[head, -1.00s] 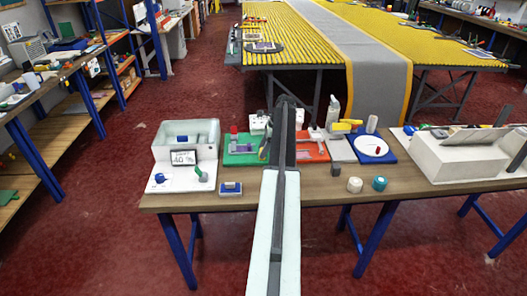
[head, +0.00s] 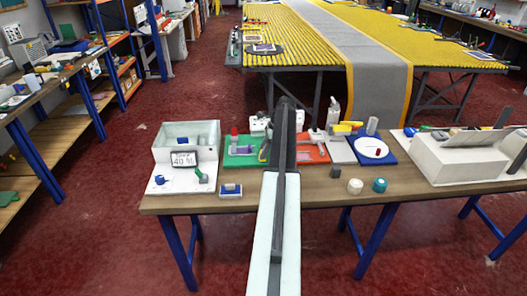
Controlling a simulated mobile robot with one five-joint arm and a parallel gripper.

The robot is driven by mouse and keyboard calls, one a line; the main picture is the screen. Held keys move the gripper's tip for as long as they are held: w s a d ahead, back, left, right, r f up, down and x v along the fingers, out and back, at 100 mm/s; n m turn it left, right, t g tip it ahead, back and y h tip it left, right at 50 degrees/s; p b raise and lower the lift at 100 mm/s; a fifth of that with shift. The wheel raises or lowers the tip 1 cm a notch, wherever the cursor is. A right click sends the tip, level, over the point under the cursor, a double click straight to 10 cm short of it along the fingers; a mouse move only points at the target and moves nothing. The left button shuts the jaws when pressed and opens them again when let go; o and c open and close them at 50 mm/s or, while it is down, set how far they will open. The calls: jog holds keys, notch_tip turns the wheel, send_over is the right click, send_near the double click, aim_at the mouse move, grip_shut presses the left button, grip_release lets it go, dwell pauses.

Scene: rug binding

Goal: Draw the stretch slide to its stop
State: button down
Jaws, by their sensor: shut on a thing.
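My own arm (head: 277,210) rises through the middle of the picture and covers part of the bench. My gripper is hidden behind it, so I cannot see its jaws or what they touch. A green board (head: 238,161) just left of the arm carries a grey-purple fitting (head: 239,150) and a red knob (head: 234,131). An orange-red board (head: 313,154) just right of the arm carries a grey fitting (head: 316,136). I cannot tell which fitting is the stretch slide, or whether it is at its stop.
The wooden bench (head: 240,203) also holds a white unit with a display (head: 184,159), a blue board with a white disc (head: 371,148), white (head: 355,186) and teal (head: 379,185) spools, and a large white block (head: 455,165). The bench's front edge is mostly clear.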

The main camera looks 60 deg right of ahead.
jog(key=shift+a, duration=0.1)
dwell(0.5)
jog(key=s+d, duration=0.2)
jog(key=s, duration=0.1)
jog(key=s+d, duration=0.2)
jog(key=shift+s, duration=0.2)
jog(key=c, duration=0.9)
grip_release()
jog(key=shift+r+p, duration=0.45)
jog(key=shift+p, duration=0.05)
jog(key=p+v, duration=0.6)
jog(key=v, duration=0.1)
jog(key=shift+s, duration=0.1)
jog(key=shift+f, duration=0.1)
